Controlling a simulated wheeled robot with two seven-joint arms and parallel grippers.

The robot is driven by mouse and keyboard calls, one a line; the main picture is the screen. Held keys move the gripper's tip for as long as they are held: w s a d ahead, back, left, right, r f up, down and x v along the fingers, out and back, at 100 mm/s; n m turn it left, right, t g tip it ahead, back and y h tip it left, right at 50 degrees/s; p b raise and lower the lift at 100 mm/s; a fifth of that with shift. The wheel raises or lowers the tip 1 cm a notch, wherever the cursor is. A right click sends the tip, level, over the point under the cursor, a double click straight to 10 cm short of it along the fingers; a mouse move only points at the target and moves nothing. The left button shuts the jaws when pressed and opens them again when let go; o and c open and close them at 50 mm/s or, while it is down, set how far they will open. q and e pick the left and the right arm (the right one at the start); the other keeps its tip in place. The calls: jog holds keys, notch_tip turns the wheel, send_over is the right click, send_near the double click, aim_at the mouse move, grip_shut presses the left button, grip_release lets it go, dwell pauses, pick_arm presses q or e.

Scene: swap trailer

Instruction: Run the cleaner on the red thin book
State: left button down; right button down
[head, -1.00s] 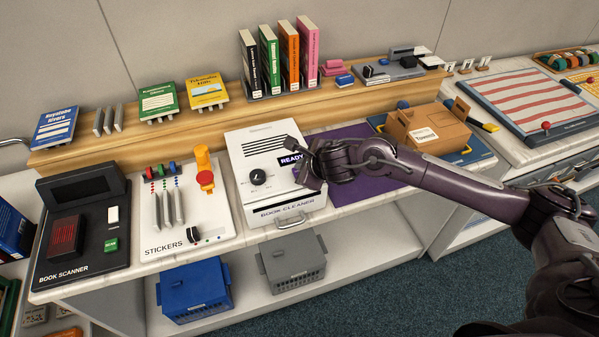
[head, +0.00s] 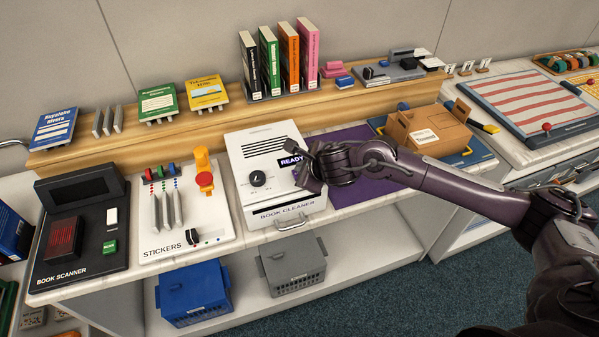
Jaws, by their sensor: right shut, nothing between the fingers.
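The white book cleaner (head: 265,150) stands on the counter with a black dial (head: 257,179), a "READY" display (head: 291,161) and a front drawer with a handle (head: 290,225). The drawer looks shut. My right gripper (head: 306,170) is shut and empty at the cleaner's right front, beside the display, and hides part of that side. I cannot tell whether it touches the cleaner. No red thin book shows in view; the cleaner's inside is hidden. My left gripper is not in view.
A black book scanner (head: 85,225) and a sticker board (head: 170,235) stand left of the cleaner. A purple mat (head: 375,190) and a cardboard box (head: 430,128) lie to the right. Upright books (head: 270,62) stand on the wooden shelf (head: 190,118) behind. Blue (head: 195,292) and grey (head: 293,267) crates sit below.

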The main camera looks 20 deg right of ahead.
jog(key=shift+f, duration=0.25)
jog(key=shift+r, duration=0.1)
dwell(0.4)
jog(key=shift+r, duration=0.8)
jog(key=shift+p, duration=0.3)
jog(key=shift+r+p, duration=1.6)
jog(key=shift+r, duration=0.95)
